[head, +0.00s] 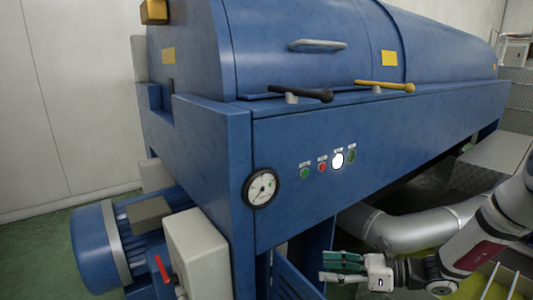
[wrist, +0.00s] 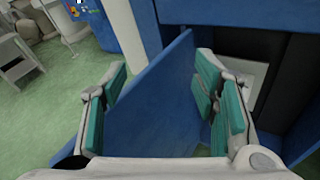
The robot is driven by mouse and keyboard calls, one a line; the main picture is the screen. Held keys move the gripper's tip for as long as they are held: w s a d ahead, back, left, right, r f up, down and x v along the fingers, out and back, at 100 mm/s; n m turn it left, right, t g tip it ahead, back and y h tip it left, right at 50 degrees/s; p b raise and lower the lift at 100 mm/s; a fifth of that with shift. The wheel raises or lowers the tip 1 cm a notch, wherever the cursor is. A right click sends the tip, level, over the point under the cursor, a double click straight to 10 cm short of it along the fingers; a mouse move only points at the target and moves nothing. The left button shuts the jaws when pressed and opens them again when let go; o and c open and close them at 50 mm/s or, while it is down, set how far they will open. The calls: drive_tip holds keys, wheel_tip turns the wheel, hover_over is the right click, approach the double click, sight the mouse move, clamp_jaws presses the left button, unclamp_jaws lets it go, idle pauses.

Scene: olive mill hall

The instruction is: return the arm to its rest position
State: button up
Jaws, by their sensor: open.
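My gripper (head: 343,268) is at the lower right in the head view, low in front of the blue machine and below its button panel. My arm (head: 480,235) comes in from the right edge. In the wrist view my gripper (wrist: 165,100) has its two green-padded fingers spread wide apart. Nothing is held between them. A blue panel (wrist: 155,110) of the machine shows behind the gap; I cannot tell how far off it is.
The blue machine (head: 370,140) fills the middle, with a black lever (head: 300,93), a yellow lever (head: 385,86), a gauge (head: 261,188) and several buttons. A grey pipe (head: 415,228) runs behind my gripper. Green floor (wrist: 40,110) lies open at left in the wrist view.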

drive_tip(key=s+a+r+n+g+h+b, duration=0.1)
drive_tip(key=s+a+r+n+g+h, duration=0.15)
drive_tip(key=s+n, duration=0.3)
drive_tip(key=s+a+r+n+g+h+b, duration=0.1)
drive_tip(key=s+r+n+g+h, duration=0.1)
drive_tip(key=s+r+n, duration=0.3)
drive_tip(key=s+a+r+n+g+h+b, duration=0.1)
drive_tip(key=s+a+r+n+g+h, duration=0.2)
drive_tip(key=s, duration=0.4)
drive_tip(key=s+d+n+t+h+b, duration=0.15)
drive_tip(key=s+d+n+h, duration=0.3)
drive_tip(key=s, duration=0.45)
drive_tip(key=s+d+n+t+h+b, duration=0.1)
drive_tip(key=s+d+n+h+b, duration=0.2)
drive_tip(key=s+d+n, duration=0.5)
wheel_tip(320, 180, up, 30)
drive_tip(key=s+a+m+t+p, duration=0.1)
drive_tip(key=t+p, duration=0.3)
drive_tip(key=p, duration=2.5)
drive_tip(key=shift+s+a+m, duration=0.25)
drive_tip(key=shift+a+m, duration=0.15)
drive_tip(key=shift+a, duration=0.5)
drive_tip(key=shift+r, duration=0.1)
drive_tip(key=shift+c, duration=0.3)
